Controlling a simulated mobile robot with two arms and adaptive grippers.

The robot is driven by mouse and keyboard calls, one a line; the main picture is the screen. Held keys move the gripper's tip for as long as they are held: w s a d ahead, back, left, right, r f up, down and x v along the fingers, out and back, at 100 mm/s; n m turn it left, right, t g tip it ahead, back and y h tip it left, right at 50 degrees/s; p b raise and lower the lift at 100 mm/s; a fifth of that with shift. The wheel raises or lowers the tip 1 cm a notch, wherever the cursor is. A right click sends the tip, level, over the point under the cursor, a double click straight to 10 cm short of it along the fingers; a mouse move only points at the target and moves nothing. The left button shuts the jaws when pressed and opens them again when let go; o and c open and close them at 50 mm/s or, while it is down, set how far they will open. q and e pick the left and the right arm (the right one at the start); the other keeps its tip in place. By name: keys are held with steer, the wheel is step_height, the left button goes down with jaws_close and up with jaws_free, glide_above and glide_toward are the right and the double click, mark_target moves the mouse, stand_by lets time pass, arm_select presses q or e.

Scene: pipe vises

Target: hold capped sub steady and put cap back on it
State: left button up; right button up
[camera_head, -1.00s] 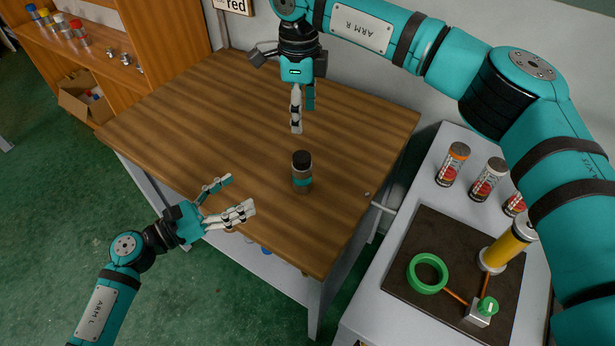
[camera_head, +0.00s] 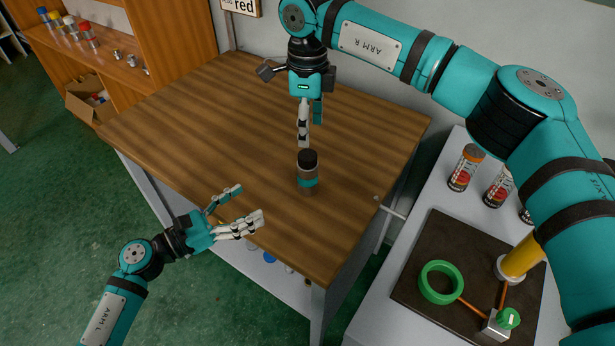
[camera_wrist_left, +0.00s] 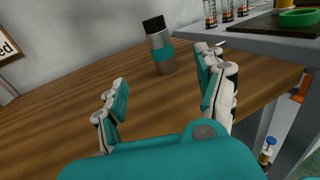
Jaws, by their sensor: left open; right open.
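The capped sub (camera_head: 307,181) stands upright on the wooden table, a metal cylinder with a teal band. A dark cap-like top (camera_head: 307,159) sits on its upper end; I cannot tell how firmly. In the left wrist view the sub (camera_wrist_left: 163,55) stands beyond and between my spread fingers. My left gripper (camera_head: 252,204) is open and empty near the table's front left edge, apart from the sub. My right gripper (camera_head: 310,136) is open and points down, just behind and above the sub in the picture. Its fingers look empty.
The wooden table (camera_head: 240,130) is otherwise clear. A thin metal handle (camera_head: 390,207) sticks out at its right edge. On the right bench, a dark mat (camera_head: 425,290) carries a green ring (camera_head: 441,282) and a yellow cylinder (camera_head: 521,256). Orange-topped canisters (camera_head: 466,168) stand behind.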

mark_target(299, 176)
arm_select(q)
steer(key=x, duration=1.6)
steer(key=shift+w+d, duration=0.2)
steer(key=shift+d, duration=0.05)
jaws_close()
